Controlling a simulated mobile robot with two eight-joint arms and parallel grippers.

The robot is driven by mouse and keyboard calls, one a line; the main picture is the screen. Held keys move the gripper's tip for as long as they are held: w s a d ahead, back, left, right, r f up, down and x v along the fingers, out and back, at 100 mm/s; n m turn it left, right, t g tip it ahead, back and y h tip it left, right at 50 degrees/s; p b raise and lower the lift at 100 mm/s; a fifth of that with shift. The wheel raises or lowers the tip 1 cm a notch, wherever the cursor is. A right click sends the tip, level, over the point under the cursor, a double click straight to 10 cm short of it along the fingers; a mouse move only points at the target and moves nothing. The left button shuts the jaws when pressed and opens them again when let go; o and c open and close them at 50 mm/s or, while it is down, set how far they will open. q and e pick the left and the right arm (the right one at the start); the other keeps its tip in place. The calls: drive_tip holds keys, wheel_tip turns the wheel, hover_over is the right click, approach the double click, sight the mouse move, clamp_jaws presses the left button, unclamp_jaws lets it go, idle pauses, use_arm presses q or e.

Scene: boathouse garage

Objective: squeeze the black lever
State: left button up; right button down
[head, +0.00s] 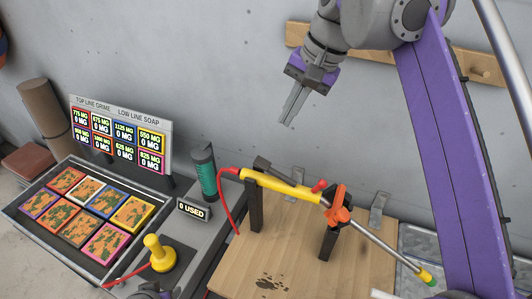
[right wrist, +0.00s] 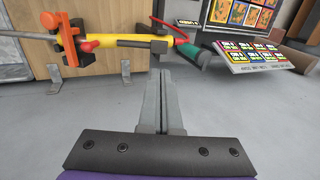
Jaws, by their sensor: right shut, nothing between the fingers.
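A yellow spray wand (head: 285,187) lies across two black uprights on a wooden board. Its black lever (head: 274,168) runs along the top of the yellow body, near the red hose end. In the right wrist view the wand (right wrist: 105,41) is at the upper left, with the dark lever (right wrist: 125,44) along it. My right gripper (head: 285,121) is shut and empty. It hangs above and behind the lever, clearly apart from it, fingers pointing down. In the right wrist view its fingers (right wrist: 160,75) are together. My left gripper does not show.
An orange clamp (head: 338,206) and red knob sit on the wand's right part. A green-and-black cylinder (head: 204,172) stands left of it. A yellow plunger (head: 157,252), a tray of colored tiles (head: 50,183) and a sign board (head: 168,142) are farther left. The wall is behind.

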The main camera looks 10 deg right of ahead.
sight(262, 162)
drive_tip(key=b+x, duration=0.1)
drive_tip(key=x, duration=1.2)
drive_tip(key=shift+w+f+b, duration=0.15)
drive_tip(key=shift+f+b, duration=0.15)
drive_tip(key=shift+a, duration=0.1)
